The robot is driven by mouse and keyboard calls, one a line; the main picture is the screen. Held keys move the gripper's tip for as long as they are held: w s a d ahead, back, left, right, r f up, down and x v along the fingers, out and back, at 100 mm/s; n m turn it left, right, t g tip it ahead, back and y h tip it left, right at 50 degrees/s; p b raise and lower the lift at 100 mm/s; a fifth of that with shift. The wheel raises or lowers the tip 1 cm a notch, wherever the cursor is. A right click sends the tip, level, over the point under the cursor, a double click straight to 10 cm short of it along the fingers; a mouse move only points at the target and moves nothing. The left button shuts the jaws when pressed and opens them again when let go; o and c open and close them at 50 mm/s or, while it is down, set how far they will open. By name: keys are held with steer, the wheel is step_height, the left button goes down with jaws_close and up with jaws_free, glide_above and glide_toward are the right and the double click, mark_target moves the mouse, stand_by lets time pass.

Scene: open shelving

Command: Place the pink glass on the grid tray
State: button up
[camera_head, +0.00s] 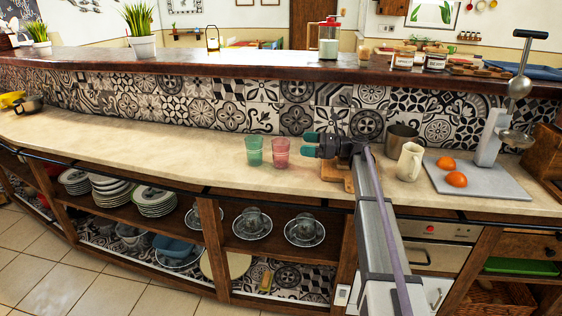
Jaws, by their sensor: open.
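The pink glass (281,153) stands upright on the pale counter, left of the arm. A green glass (254,152) stands just to its left. I see nothing between the fingers. Whether they are level in depth with the glass, I cannot tell. I cannot make out a grid tray for certain. A wooden board or tray (331,172) is partly hidden under my arm.
Right of my arm stand a metal pot (401,138), a cream jug (409,162) and a grey board (474,184) with orange halves and a juicer (504,120). A raised ledge (240,60) runs behind.

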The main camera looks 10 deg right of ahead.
mark_target(281, 142)
steer(key=x, duration=0.9)
steer(key=shift+w+a+f, duration=0.15)
steer(key=shift+w+a, duration=0.1)
steer(key=shift+a, duration=0.05)
steer(key=shift+c, duration=0.4)
steer(key=c, duration=1.3)
step_height(281, 142, up, 10)
steer(key=p, duration=1)
steer(key=shift+c, duration=0.2)
